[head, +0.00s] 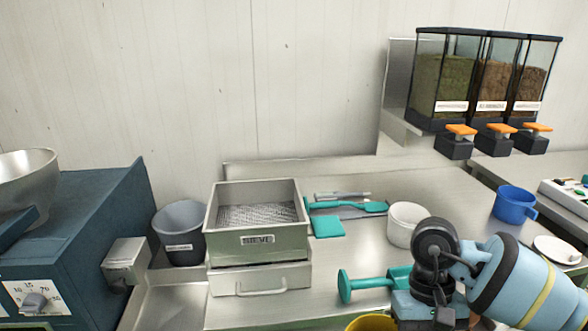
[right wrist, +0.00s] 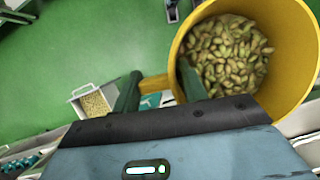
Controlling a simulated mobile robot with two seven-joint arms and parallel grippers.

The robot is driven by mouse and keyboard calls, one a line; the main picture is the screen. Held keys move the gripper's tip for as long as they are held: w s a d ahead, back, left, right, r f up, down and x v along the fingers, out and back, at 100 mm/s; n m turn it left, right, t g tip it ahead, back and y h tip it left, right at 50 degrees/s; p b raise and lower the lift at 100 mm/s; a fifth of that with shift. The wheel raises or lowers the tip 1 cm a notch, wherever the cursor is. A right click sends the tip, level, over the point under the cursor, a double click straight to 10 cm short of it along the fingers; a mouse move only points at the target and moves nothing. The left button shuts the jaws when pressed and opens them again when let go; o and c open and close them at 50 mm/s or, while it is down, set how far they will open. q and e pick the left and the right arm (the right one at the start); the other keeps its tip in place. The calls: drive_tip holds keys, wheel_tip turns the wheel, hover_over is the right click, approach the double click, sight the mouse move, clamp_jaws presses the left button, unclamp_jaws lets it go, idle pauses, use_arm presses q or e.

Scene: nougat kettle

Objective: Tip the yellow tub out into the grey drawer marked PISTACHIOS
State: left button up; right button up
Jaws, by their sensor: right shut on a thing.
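The yellow tub (right wrist: 297,50) fills the upper right of the right wrist view, with many green-brown pistachios (right wrist: 225,55) inside. My right gripper (right wrist: 157,85) is shut on the tub's yellow handle (right wrist: 153,84), a finger on each side. In the head view only the tub's rim (head: 371,323) shows at the bottom edge, beside my right arm. A grey drawer front (head: 290,277) with a bar handle sits under the sieve box; I see no readable PISTACHIOS mark on it. My left gripper is out of view.
The sieve box (head: 257,240) stands above that drawer front, beside a grey bucket (head: 180,222). A pale handled container (right wrist: 73,95) holds beige pieces at the wrist view's left.

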drive_tip(key=w+x, duration=0.2)
drive_tip(key=x, duration=1.2)
drive_tip(key=shift+f, duration=0.55)
drive_tip(key=shift+s+d, duration=0.1)
drive_tip(key=shift+d, duration=0.2)
